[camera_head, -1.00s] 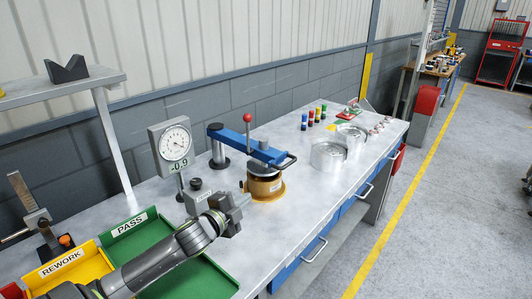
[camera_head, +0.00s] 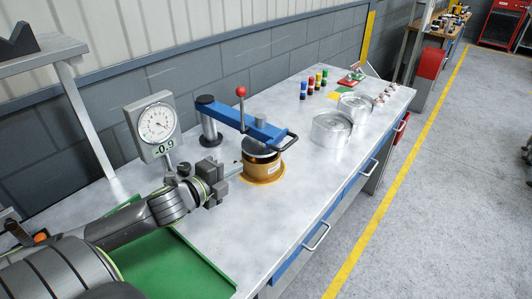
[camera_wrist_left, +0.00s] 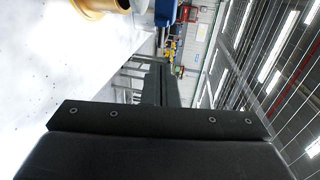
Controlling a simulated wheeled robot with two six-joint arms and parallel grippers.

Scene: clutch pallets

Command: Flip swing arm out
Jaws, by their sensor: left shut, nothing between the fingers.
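The blue swing arm (camera_head: 232,118) is mounted on a dark post (camera_head: 209,128) at its left end. It reaches right over a brass-coloured cylinder fixture (camera_head: 262,165), with a black loop handle (camera_head: 290,142) at its free end. A lever with a red knob (camera_head: 241,92) stands up from it. My left gripper (camera_head: 232,172) is shut and empty, just left of the brass fixture and below the arm. In the left wrist view the brass fixture (camera_wrist_left: 95,5) and a blue part (camera_wrist_left: 165,12) show at the top edge. My right gripper is not in view.
A dial gauge (camera_head: 157,125) reading -0.9 stands behind my left arm. A green tray (camera_head: 170,262) lies under my left arm. Clear cylindrical containers (camera_head: 331,129) and small coloured cylinders (camera_head: 313,84) stand to the right. The bench front is bare.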

